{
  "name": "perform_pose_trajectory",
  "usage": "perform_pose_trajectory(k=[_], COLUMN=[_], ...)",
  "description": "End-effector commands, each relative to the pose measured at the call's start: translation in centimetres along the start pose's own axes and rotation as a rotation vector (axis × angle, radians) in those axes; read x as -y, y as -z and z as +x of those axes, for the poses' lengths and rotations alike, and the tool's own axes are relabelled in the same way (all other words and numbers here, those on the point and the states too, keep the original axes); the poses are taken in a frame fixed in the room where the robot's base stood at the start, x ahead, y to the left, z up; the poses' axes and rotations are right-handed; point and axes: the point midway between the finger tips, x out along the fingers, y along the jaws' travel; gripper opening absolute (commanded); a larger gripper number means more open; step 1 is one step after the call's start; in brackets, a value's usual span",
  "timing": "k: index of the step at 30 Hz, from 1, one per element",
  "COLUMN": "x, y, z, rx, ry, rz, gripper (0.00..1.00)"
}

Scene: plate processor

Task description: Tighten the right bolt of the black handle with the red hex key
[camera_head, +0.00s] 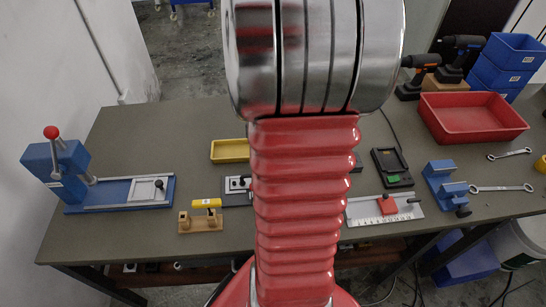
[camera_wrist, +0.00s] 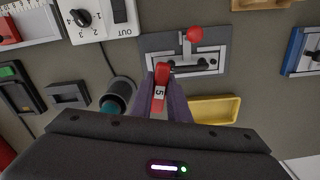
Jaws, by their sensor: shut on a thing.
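My gripper (camera_wrist: 162,80) is shut on the red hex key (camera_wrist: 160,94), whose handle bears a "5" label, in the wrist view. The key points away from the camera, over the near side of a grey fixture plate (camera_wrist: 151,43). The black handle (camera_wrist: 186,68) lies along that plate, just beyond and to the right of the key. The key's tip and the right bolt cannot be made out, so I cannot tell whether they touch. In the head view my arm hides the gripper and the key; part of the fixture (camera_head: 232,199) shows left of the arm.
A red-knobbed lever (camera_wrist: 194,35) rises from the fixture. A yellow tray (camera_wrist: 232,111) lies beside it, and a dark cylinder (camera_wrist: 121,90) stands to its left. A white switch box (camera_wrist: 110,28) is close by. The blue press (camera_head: 45,160) stands far left on the table.

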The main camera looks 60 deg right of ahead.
Motion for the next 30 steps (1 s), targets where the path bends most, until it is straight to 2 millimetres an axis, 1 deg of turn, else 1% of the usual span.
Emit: perform_pose_trajectory(k=[16, 24, 30], x=[0.01, 0.07, 0.07], y=[-0.01, -0.02, -0.03], z=[0.37, 0.39, 0.4], rx=[0.0, 0.001, 0.001], ry=[0.0, 0.0, 0.0], rz=[0.01, 0.16, 0.182], gripper=[0.0, 0.0, 0.0])
